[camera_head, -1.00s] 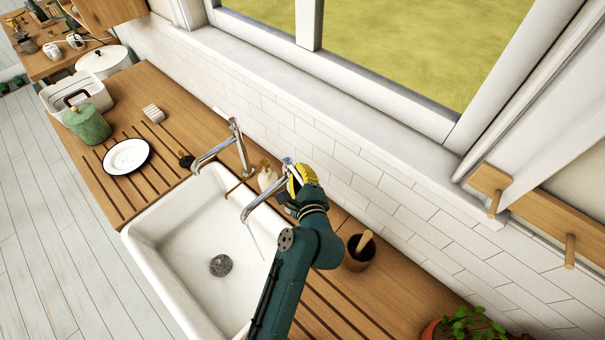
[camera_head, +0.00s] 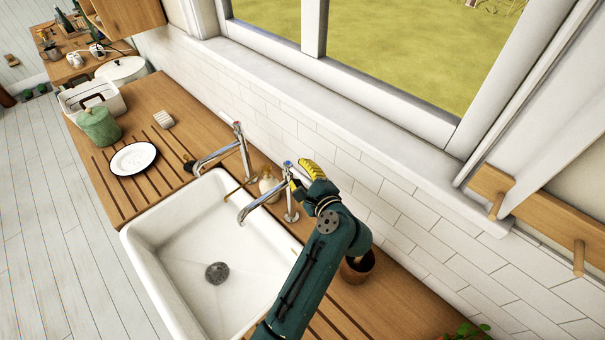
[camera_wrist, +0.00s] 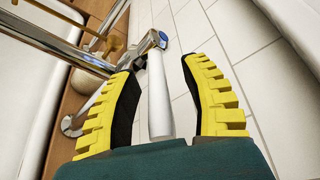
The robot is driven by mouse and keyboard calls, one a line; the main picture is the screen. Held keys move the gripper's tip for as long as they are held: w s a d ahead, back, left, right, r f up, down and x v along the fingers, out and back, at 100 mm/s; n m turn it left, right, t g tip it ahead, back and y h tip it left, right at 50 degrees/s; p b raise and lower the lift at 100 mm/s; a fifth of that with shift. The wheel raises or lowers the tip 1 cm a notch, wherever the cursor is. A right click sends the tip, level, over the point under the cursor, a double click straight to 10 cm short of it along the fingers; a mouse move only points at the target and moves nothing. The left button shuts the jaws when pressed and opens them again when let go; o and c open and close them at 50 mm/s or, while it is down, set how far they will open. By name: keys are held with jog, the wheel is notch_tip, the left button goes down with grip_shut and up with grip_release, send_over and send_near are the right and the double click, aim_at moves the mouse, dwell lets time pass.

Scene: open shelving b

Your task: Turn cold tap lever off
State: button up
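The cold tap (camera_head: 287,180) is the right-hand chrome tap with a blue mark, behind the sink. In the wrist view its blue-marked top (camera_wrist: 159,39) and pale lever (camera_wrist: 160,105) show clearly. No water stream is visible under its spout (camera_head: 253,207). My gripper (camera_head: 307,172) has yellow ridged fingers and is beside the tap top, on its wall side. In the wrist view my gripper (camera_wrist: 160,68) is open, with the lever between the spread fingers and a gap on both sides. My fingers partly hide the lever in the head view.
The other tap (camera_head: 237,150), with a red mark, stands to the left. The white sink (camera_head: 190,245) is empty. A brown pot (camera_head: 358,268) is close beside my arm. The tiled wall (camera_head: 370,200) is just behind.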

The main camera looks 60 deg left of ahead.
jog(key=v, duration=1.2)
jog(key=shift+w, duration=0.1)
jog(key=w+d+r+t+h, duration=0.2)
jog(key=w+d+r+t, duration=0.1)
jog(key=d+r+t, duration=0.4)
jog(key=w+d+r+n+t+h, duration=0.1)
jog(key=w+d+r+t+h, duration=0.1)
jog(key=w+d+r, duration=0.45)
jog(key=w+d+r+t+h, duration=0.1)
jog(key=d+r+t+h, duration=0.3)
jog(key=d, duration=0.6)
jog(key=s+d+r+n+t+h, duration=0.4)
jog(key=s+d+r+t+h, duration=0.5)
jog(key=d+r, duration=0.55)
notch_tip(320, 180, up, 16)
jog(key=n+p, duration=0.1)
jog(key=p, duration=1.5)
jog(key=shift+s+a+y, duration=0.15)
jog(key=shift+a+y, duration=0.15)
